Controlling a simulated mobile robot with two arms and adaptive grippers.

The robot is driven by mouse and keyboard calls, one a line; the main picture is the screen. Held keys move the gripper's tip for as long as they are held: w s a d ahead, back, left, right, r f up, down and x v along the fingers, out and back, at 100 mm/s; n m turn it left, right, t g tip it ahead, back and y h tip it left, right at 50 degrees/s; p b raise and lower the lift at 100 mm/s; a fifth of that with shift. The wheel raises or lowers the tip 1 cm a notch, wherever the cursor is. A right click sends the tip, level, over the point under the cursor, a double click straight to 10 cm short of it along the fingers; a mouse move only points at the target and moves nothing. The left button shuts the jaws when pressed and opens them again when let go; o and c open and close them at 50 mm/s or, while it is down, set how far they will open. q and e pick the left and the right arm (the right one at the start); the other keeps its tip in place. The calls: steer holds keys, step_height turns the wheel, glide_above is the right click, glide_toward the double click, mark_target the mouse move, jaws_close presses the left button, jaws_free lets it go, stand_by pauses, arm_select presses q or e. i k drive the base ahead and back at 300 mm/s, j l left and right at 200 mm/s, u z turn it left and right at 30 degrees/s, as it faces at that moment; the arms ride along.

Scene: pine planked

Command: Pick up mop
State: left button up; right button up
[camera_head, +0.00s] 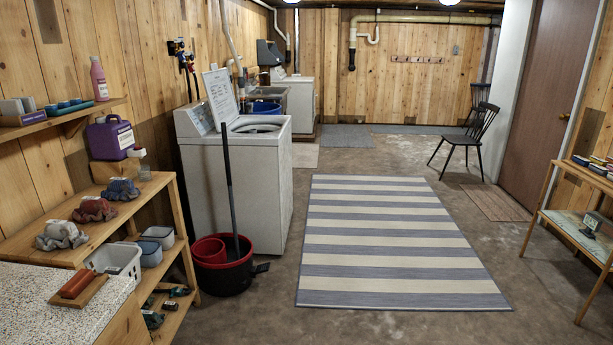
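The mop (229,180) stands nearly upright in a black and red bucket (224,275) on the floor at the left middle. Its long dark handle leans slightly and passes in front of the white washing machine (261,185). The mop's head is hidden inside the bucket. A smaller red container (207,250) sits in the bucket beside the handle. Neither of my grippers shows in the head view.
A striped rug (390,240) covers the open floor to the right. A dark chair (468,135) and a shelf (575,215) stand at the right.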

mark_target(223, 125)
steer(key=i+u, duration=0.15)
steer(key=i, duration=0.55)
steer(key=i+l+u, duration=0.1)
steer(key=i, duration=0.6)
steer(key=i+l+u, duration=0.15)
steer(key=i, duration=0.55)
